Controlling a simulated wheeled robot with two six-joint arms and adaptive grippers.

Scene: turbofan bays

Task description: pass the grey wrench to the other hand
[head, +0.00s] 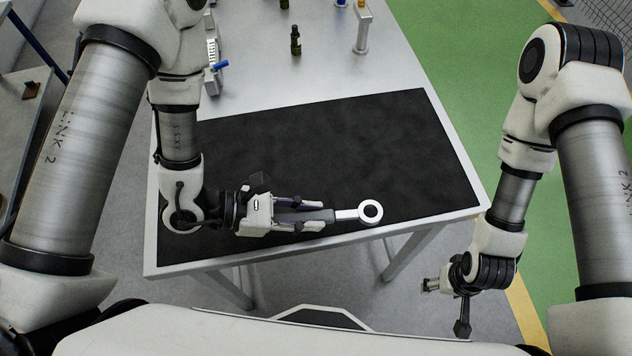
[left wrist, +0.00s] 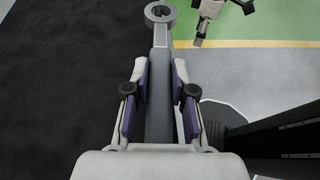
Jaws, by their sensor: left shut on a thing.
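The grey wrench (head: 348,214) shows in the head view near the front edge of the black mat, its ring end pointing right. My left gripper (head: 318,216) is shut on its handle. In the left wrist view, the wrench (left wrist: 160,60) lies between the two fingers of my left gripper (left wrist: 160,95), with the ring end beyond the fingertips. The inner end of the handle is hidden by the gripper. My right gripper (head: 432,285) is off the table's right front side, apart from the wrench. Its fingers are too small to tell open from shut.
The black mat (head: 370,135) covers the near part of the grey table (head: 330,62) and is otherwise clear. Dark bottles (head: 295,42), a small stand (head: 362,30) and a blue-handled item (head: 216,66) are at the back. Open floor lies between the table and me.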

